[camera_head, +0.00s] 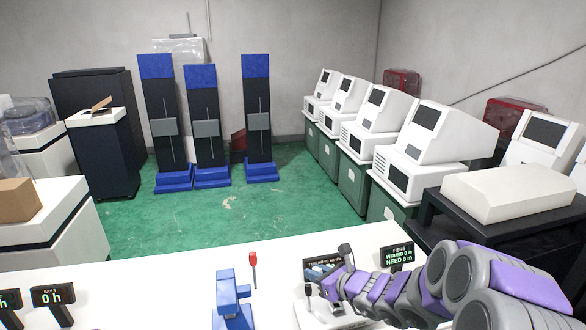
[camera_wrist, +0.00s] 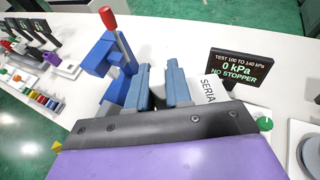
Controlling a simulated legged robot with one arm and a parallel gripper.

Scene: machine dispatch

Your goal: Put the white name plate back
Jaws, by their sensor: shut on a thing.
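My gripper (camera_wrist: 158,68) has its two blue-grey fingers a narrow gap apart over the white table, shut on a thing. A white plate (camera_wrist: 208,90) with black letters reading "SERIA" shows just right of the right finger in the wrist view; the finger and the gripper body hide the rest of it. The white between the fingers blends with the table, so the grip on the plate is not clearly seen. In the head view my gripper (camera_head: 322,278) is at the bench's front right, and the plate cannot be made out.
A blue press (camera_wrist: 118,70) with a red-knobbed lever stands left of my fingers. A black display (camera_wrist: 240,67) reading "0 kPa, NO STOPPER" stands to the right. Small coloured parts (camera_wrist: 40,98) lie at the far left. The white bench (camera_head: 150,280) has bare room left of the press.

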